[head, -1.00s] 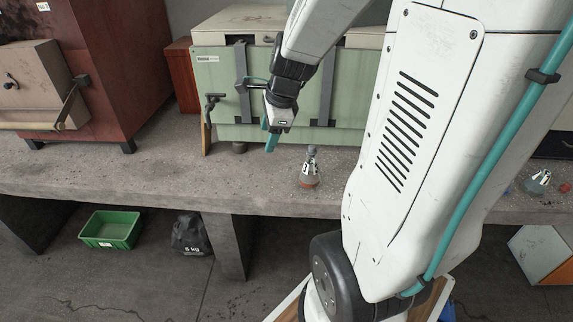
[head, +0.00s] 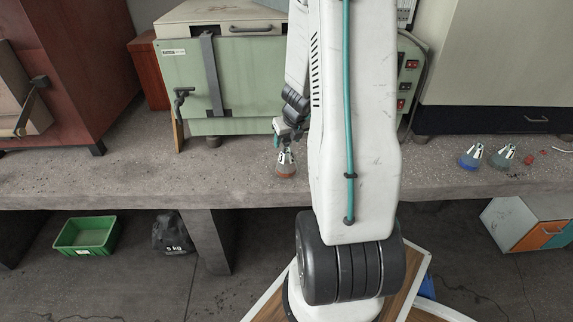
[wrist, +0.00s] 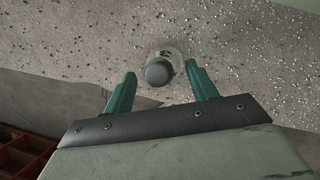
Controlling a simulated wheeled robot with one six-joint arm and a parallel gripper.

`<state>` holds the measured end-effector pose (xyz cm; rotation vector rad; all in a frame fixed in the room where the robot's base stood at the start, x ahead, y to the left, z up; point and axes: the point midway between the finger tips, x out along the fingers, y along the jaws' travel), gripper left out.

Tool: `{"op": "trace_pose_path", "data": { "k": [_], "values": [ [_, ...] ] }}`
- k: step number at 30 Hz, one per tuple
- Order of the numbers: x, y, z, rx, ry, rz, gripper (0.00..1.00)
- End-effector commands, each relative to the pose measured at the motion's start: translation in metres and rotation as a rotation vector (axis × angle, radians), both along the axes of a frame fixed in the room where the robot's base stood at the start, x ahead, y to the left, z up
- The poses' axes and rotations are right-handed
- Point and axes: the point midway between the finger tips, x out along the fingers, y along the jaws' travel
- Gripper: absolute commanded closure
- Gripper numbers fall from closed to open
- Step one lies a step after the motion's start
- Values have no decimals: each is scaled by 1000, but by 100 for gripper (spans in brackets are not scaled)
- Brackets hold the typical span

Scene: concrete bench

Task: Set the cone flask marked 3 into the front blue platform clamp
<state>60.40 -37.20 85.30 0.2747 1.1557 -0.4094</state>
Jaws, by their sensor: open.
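My gripper (wrist: 161,76) is open, with a gap to the stopper on each side. In the head view my gripper (head: 281,144) is right above the flask and hides part of its top.
A green oven-like box (head: 245,75) stands behind the flask. A green bin (head: 87,235) and a dark bag (head: 172,236) are on the floor. The bench (head: 90,180) left of the flask is clear.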

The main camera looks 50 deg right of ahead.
Motion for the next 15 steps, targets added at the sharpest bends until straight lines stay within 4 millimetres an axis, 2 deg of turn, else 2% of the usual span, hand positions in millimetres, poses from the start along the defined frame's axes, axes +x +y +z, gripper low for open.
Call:
{"op": "trace_pose_path", "data": {
  "k": [6, 15],
  "values": [
    [7, -3, -20, 2, 0, -1, 43],
    [10, -5, -27, -1, 0, 2, 43]
  ]
}}
